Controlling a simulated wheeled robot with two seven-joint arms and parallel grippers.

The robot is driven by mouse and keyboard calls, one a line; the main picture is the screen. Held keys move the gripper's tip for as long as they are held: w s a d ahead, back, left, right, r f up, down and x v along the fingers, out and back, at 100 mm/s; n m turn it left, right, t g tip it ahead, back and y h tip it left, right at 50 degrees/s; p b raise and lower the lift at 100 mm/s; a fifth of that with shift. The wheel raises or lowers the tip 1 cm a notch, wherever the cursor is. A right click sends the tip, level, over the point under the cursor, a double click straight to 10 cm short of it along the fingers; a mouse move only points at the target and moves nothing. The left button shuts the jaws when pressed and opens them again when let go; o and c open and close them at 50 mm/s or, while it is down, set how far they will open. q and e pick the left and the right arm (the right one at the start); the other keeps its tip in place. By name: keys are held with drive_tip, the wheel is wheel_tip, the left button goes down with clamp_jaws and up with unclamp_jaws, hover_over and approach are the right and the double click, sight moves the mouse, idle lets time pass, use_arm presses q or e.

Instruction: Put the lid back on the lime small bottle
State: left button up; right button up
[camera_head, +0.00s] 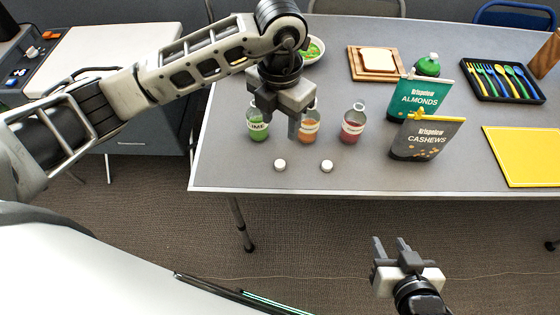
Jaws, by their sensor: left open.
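The lime small bottle (258,131) stands upright at the table's left side, with green contents and a label reading "IME". My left gripper (272,122) is open above and between it and the orange bottle (309,131), pointing down and hiding part of both tops. Two small white lids lie on the table in front of the bottles, a left lid (280,165) and a right lid (326,166). Which bottle each belongs to I cannot tell. My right gripper (390,243) is open and empty, in front of the table and away from the bottles.
A red bottle (352,131) stands right of the orange one. Farther right are the almonds bag (420,99), cashews bag (427,139), a green round bottle (428,65), a cutlery tray (503,94) and a yellow mat (520,160). A bread board (356,66) and bowl (318,58) are behind.

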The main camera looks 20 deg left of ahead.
use_arm(q)
hover_over(280, 163)
wheel_tip(280, 163, down, 8)
drive_tip(key=shift+f, duration=0.25)
drive_tip(key=shift+s, duration=0.1)
wheel_tip(280, 163, down, 5)
drive_tip(key=shift+f+p, duration=0.15)
drive_tip(key=shift+p, duration=0.35)
clamp_jaws()
